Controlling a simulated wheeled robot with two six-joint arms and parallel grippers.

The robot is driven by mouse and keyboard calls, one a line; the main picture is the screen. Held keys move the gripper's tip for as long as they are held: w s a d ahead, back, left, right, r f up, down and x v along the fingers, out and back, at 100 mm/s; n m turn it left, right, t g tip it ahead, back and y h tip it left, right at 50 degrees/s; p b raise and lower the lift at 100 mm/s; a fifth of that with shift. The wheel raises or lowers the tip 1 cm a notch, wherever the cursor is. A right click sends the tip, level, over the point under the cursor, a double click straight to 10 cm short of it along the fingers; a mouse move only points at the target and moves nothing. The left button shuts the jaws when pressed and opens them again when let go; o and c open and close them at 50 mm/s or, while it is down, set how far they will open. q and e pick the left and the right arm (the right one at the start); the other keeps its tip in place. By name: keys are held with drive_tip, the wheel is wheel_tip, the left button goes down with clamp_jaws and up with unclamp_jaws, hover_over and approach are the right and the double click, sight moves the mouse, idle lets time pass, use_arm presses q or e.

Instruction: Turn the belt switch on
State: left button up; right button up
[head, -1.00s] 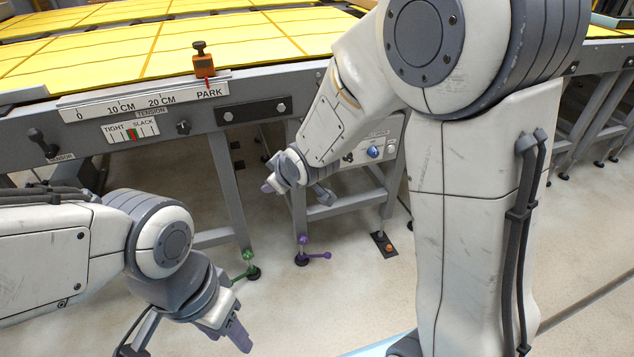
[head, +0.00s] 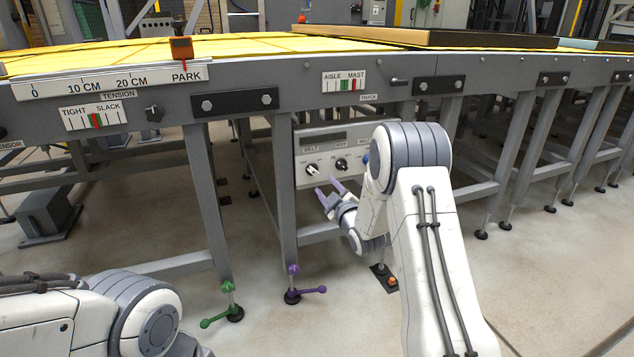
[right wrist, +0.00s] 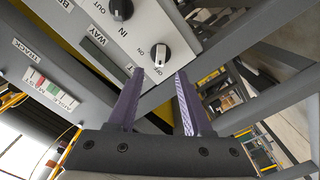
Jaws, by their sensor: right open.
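The belt switch is a black rotary knob (head: 312,169) with a white mark, at the left of a grey control panel (head: 325,138) under the conveyor frame. In the right wrist view the knob (right wrist: 161,56) has ON and OFF lettering beside it; its exact setting is hard to read. My right gripper (head: 329,187) is open and empty, its purple fingers just below and in front of the knob. In the right wrist view the knob appears just beyond the gap between the fingertips (right wrist: 160,72). My left arm shows at lower left; its gripper is out of frame.
A second knob (head: 341,164) sits right of the belt switch. A conveyor leg (head: 283,190) stands left of the panel. Green (head: 228,300) and purple (head: 294,285) foot levers and a floor pedal (head: 384,277) are below. The conveyor rail (head: 300,85) runs above.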

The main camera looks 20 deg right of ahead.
sight(315, 173)
drive_tip(key=w+b, duration=0.1)
drive_tip(key=w, duration=0.6)
drive_tip(key=shift+w+a+b, duration=0.15)
drive_tip(key=shift+w+b, duration=0.1)
drive_tip(key=shift+b, duration=0.15)
clamp_jaws()
